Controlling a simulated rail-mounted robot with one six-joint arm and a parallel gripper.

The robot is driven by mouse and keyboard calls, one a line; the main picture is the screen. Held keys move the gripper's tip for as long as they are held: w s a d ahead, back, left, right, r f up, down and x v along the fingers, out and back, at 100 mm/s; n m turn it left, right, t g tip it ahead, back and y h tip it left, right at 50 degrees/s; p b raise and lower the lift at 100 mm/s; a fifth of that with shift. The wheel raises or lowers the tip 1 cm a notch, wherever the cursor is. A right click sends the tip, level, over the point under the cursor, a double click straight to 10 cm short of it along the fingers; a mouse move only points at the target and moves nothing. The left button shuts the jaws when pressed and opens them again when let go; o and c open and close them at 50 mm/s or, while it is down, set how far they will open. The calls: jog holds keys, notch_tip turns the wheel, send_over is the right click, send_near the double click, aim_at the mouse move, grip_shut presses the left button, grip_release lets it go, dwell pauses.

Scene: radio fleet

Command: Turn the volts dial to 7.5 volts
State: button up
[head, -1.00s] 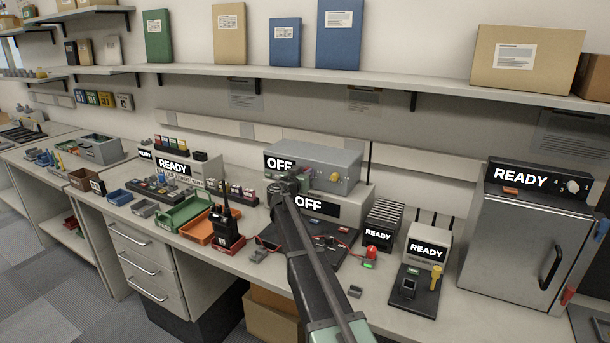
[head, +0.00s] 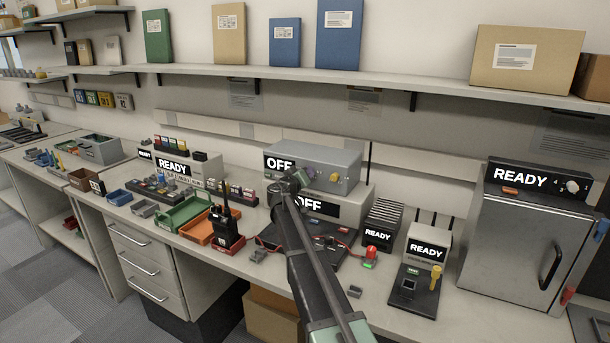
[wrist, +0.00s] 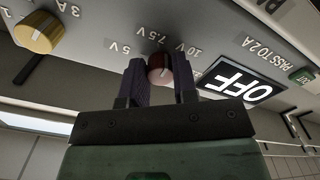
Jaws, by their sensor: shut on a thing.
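The volts dial (wrist: 160,70) is a small red knob with a pale face on the grey supply unit (head: 340,160). In the wrist view, which is upside down, the labels 5V, 7.5V and 10V stand around it. My gripper (wrist: 160,85) is shut on the dial, one dark finger on each side. The 7.5V label is close by the knob; I cannot tell exactly where the pointer sits. In the head view my gripper (head: 300,178) is at the unit's front and mostly hides the dial. The unit's display reads OFF.
A yellow knob (wrist: 38,32) with amp labels sits beside the dial on the same panel. A green button (wrist: 302,75) is on the other side of the display. Below the unit lies a dark board (head: 335,245) with red leads. A radio (head: 224,225) stands to the left.

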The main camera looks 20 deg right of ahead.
jog(key=n, duration=0.5)
jog(key=shift+n, duration=0.3)
dwell(0.4)
jog(key=o, duration=0.9)
jog(key=shift+o, duration=0.2)
jog(key=v, duration=1)
jog(key=shift+s+a, duration=0.3)
